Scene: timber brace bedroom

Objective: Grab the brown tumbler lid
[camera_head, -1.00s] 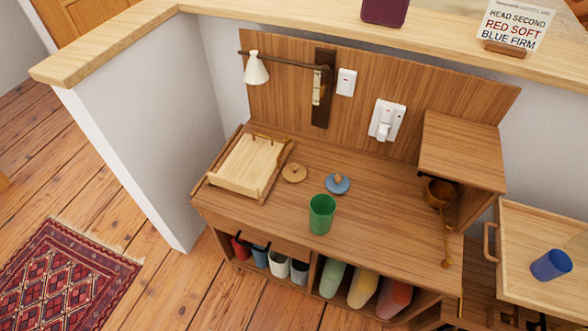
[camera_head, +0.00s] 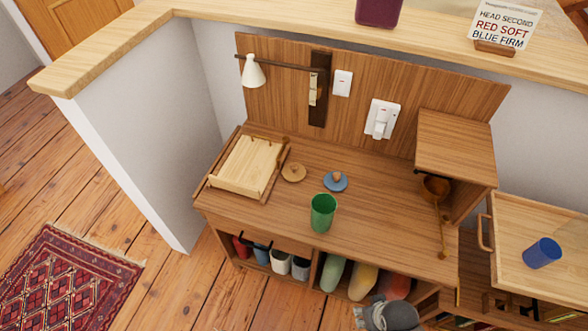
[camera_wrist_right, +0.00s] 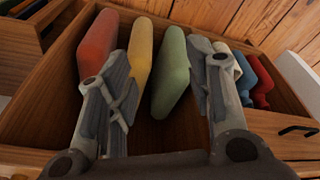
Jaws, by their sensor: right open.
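The brown tumbler lid (camera_head: 293,172) is a small round tan disc with a knob, lying flat on the wooden desk top (camera_head: 390,210). A blue lid (camera_head: 336,182) lies to its right, and a green tumbler (camera_head: 323,213) stands upright in front of them. My right gripper (camera_head: 378,314) shows at the bottom edge of the head view, low in front of the desk and well away from the brown lid. In the right wrist view its fingers (camera_wrist_right: 160,65) are apart with nothing held; the lid is not seen there. My left gripper is not in view.
A wooden tray (camera_head: 248,165) sits left of the lid.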

